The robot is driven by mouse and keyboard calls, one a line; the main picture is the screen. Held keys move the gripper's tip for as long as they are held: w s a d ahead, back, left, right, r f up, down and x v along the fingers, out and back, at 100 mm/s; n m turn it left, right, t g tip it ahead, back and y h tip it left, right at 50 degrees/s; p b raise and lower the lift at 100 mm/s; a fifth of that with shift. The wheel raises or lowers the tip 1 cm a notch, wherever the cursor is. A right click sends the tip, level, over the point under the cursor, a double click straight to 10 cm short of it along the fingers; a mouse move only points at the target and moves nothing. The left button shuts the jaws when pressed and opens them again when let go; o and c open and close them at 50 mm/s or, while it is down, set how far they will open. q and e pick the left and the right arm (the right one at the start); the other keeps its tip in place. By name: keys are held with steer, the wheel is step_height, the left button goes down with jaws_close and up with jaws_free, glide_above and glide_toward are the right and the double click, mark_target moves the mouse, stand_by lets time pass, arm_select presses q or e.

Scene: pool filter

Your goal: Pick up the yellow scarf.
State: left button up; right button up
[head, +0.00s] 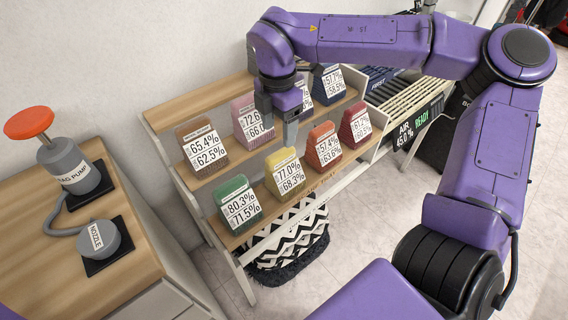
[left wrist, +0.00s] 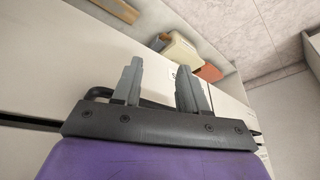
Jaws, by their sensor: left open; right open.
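The yellow item (head: 285,172), apparently the scarf, is a soft-looking folded block with a white label reading 77.0% and 68.3%. It stands on the lower tier of the wooden rack (head: 246,236), between a green and an orange one. My right gripper (head: 278,118) is open, pointing down in front of the upper tier, above and behind the yellow item in the picture and apart from it. My left gripper (left wrist: 158,76) is open and empty in the left wrist view. Beyond its fingers is a cream-yellow block (left wrist: 181,50); I cannot tell whether it is the same item.
Similar labelled blocks stand close by: green (head: 238,204), orange (head: 323,147), red (head: 355,125), brown (head: 202,148) and pink (head: 247,122). A patterned basket (head: 290,250) sits under the rack. A wooden cabinet (head: 90,270) at left bears a pump (head: 70,165) and nozzle (head: 98,240).

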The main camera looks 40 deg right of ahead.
mark_target(281, 153)
steer(key=f, duration=0.9)
steer(key=shift+d+p, duration=0.25)
steer(key=shift+p, duration=0.15)
jaws_close()
